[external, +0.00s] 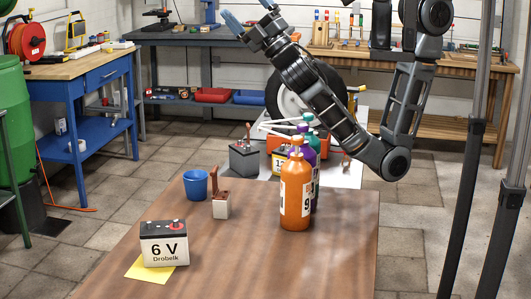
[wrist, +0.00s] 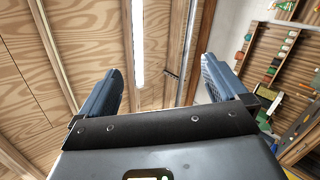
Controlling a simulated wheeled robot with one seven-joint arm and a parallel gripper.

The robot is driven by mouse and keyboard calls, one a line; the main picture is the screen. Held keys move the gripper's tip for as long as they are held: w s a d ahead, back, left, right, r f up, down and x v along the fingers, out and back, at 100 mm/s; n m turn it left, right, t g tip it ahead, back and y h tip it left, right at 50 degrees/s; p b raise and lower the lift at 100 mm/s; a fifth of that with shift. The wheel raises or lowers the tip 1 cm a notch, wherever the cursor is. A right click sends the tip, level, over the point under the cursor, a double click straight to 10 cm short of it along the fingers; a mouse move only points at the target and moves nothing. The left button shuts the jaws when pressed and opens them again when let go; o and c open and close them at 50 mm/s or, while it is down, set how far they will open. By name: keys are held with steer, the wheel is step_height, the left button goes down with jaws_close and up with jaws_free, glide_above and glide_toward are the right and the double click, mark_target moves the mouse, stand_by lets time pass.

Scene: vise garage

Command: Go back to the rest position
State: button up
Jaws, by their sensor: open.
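My gripper (external: 249,22) is raised high above the far end of the table in the external view, pointing up and to the left. Its two blue-grey fingers are spread with nothing between them. In the wrist view my gripper (wrist: 165,92) is open and empty, facing the wooden ceiling (wrist: 70,50) and a ceiling light (wrist: 138,40). My arm is folded, with its elbow low on the right side of the external view.
The brown table (external: 200,265) holds a 6 V battery (external: 164,244) on a yellow sheet (external: 135,272), a blue cup (external: 195,184), a small block (external: 221,207) and an orange bottle (external: 295,200) before other bottles. A grey battery (external: 243,159) stands behind. The table's front middle is clear.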

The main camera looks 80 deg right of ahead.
steer(key=d+f+m+g+y, duration=0.1)
steer(key=d+f+g+y, duration=0.15)
steer(key=d+f, duration=0.4)
steer(key=d+f+m+g+y, duration=0.1)
steer(key=d+f+y, duration=0.25)
steer(key=f, duration=0.55)
steer(key=s+d+f+m+g+y+b, duration=0.1)
steer(key=s+d+f+m+g+y, duration=0.15)
steer(key=s+d+f+m, duration=0.6)
steer(key=s+a+f+m+g+h+p, duration=0.1)
steer(key=s+f+m+g+h+p, duration=0.1)
steer(key=s, duration=0.9)
steer(key=s+a+f+m+g+h+p, duration=0.1)
steer(key=s+f+m+g, duration=0.3)
steer(key=s, duration=0.7)
step_height(320, 180, down, 2)
steer(key=shift+s+a+m+h+p, duration=0.15)
steer(key=shift+s+m+h+p, duration=0.2)
steer(key=shift+h, duration=0.2)
